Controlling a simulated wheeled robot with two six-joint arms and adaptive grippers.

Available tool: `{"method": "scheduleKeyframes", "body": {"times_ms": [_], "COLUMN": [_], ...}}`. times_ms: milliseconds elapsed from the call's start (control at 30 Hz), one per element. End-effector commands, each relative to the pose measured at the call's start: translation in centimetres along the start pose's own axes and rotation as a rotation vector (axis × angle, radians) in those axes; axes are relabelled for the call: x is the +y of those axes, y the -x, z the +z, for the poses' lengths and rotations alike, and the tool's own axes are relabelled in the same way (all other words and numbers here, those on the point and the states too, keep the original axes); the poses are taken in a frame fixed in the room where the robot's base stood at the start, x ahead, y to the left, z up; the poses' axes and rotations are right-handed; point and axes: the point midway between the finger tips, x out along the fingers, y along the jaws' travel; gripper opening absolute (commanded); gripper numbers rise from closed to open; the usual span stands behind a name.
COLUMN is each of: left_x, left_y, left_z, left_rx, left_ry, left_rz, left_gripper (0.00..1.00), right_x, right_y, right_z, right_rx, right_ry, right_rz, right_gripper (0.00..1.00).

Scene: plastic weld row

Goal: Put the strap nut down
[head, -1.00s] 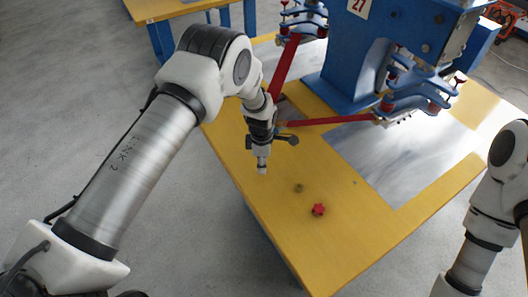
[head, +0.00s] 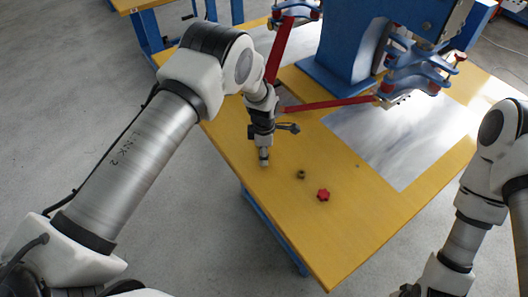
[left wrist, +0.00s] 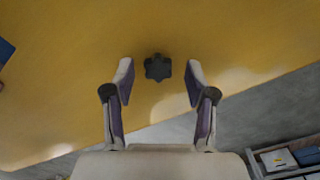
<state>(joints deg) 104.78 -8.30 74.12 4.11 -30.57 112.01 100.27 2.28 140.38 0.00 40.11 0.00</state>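A dark, lobed knob (left wrist: 158,67), which appears to be the strap nut, lies on the yellow tabletop in the left wrist view. It sits between and just beyond the fingertips of my left gripper (left wrist: 159,75), with a gap on both sides. That gripper is open and points down at the table; its tip (head: 264,160) shows in the head view near the table's left edge. The dark knob cannot be made out in the head view. My right arm is at the right; its gripper is largely cut off at the bottom edge.
A small brass-coloured nut (head: 301,174) and a red star knob (head: 323,194) lie right of my left gripper on the yellow table (head: 340,240). The blue machine (head: 345,50) with red bars (head: 330,103) stands behind. The front of the table is clear.

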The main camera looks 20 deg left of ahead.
Motion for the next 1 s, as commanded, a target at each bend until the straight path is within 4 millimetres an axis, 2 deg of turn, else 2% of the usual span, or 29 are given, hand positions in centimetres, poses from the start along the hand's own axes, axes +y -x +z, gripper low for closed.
{"method": "scheduleKeyframes", "body": {"times_ms": [167,233,500,633,767,1000], "left_x": [0.1,0.1,0.1,0.1,0.0,0.0], "left_y": [0.7,1.7,8.5,11.0,12.1,12.2], "left_z": [0.0,0.0,0.0,0.0,0.0,0.0], "left_rx": [0.0,-0.001,-0.001,0.0,0.0,0.0], "left_ry": [0.0,0.0,0.0,-0.001,-0.001,-0.001], "left_rz": [0.002,0.003,0.004,0.003,0.0,0.0], "left_gripper": [0.56,0.56,0.56,0.56,0.56,0.56], "right_x": [0.0,0.0,0.0,0.0,0.0,0.0], "right_y": [0.1,-0.3,-1.9,-2.3,-2.3,-2.3], "right_z": [0.0,0.0,0.0,0.0,0.0,0.0], "right_rx": [0.001,0.0,0.0,0.0,0.0,0.0], "right_ry": [0.0,0.0,0.0,0.0,0.0,0.0], "right_rz": [0.0,0.0,0.0,0.0,0.0,0.0], "right_gripper": [0.4,0.4,0.4,0.4,0.4,0.4]}}
